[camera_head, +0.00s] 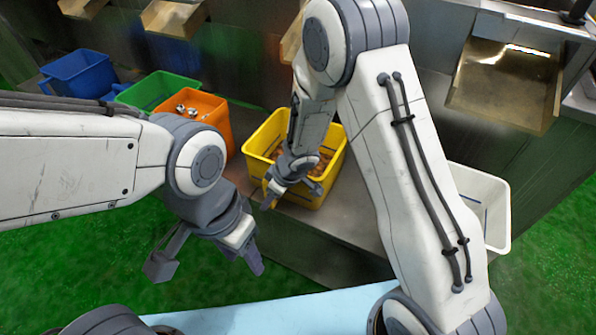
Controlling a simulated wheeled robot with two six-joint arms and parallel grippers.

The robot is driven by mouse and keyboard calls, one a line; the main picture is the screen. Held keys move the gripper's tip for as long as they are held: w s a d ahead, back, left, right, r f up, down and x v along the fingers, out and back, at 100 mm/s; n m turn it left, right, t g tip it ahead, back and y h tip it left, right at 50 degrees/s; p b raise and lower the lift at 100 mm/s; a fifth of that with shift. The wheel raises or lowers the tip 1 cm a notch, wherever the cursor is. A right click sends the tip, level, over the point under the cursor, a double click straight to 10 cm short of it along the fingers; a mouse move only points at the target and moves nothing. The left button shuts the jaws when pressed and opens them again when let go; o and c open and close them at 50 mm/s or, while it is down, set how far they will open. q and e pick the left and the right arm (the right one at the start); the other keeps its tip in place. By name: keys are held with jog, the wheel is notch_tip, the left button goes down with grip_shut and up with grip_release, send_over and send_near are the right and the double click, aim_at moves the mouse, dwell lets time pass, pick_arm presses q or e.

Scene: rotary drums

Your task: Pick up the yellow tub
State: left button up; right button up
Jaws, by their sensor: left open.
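The yellow tub (257,136) stands on the metal shelf in the middle of the view, with brownish pieces inside. My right arm crosses in front of it and hides part of its inside and right side. My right gripper (272,193) is at the tub's near left side, by the wall and rim. I cannot tell whether it touches the tub or whether its jaws are open. My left gripper (208,268) is open and empty, apart from the tub, lower left of it and in front of the shelf.
An orange tub (218,118) with metallic parts stands left of the yellow one, then a green tub (160,88) and a blue tub (80,72). A white tub (495,212) is at the right, partly behind my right arm. Metal chutes (507,85) hang above the shelf (335,222). A pale blue surface (270,316) lies at the bottom.

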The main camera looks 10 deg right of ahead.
jog(key=shift+r, duration=0.1)
jog(key=shift+c, duration=0.3)
grip_shut()
jog(key=shift+r, duration=0.1)
dwell(0.9)
